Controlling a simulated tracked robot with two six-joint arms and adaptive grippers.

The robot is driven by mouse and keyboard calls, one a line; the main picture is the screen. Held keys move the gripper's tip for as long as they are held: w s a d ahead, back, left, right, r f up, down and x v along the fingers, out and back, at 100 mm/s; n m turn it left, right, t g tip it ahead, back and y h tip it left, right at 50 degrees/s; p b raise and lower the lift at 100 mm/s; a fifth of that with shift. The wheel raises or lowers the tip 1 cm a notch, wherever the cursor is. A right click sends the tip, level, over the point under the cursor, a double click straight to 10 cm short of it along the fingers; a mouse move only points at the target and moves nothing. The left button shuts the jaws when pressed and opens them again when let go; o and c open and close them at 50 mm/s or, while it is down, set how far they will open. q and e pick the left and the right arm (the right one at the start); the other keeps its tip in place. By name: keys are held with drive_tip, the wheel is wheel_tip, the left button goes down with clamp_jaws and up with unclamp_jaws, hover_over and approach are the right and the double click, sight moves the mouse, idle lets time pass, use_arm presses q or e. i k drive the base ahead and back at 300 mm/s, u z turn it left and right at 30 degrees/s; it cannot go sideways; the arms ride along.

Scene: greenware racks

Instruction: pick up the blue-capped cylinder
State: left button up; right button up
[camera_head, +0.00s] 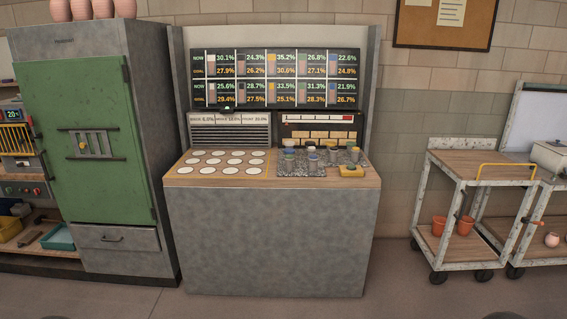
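Several small capped cylinders stand close together on a speckled grey mat (288,171) on the right half of the workbench top. They are small in this view. One cylinder (313,160) near the middle of the group seems to have a bluish cap, but I cannot be sure of its colour. Another cylinder (355,154) at the right has a yellowish cap. The cylinders partly overlap one another. Neither of my grippers shows in the head view.
The grey workbench (270,240) has several white discs on its left half and a yellow item (351,171) at its right front. A display panel (275,78) stands behind. A green-doored cabinet (75,140) is left; a cart (470,160) is right. Floor in front is clear.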

sight(313, 159)
drive_tip(key=u, duration=0.1)
drive_tip(key=i, duration=2.95)
drive_tip(key=z, duration=0.05)
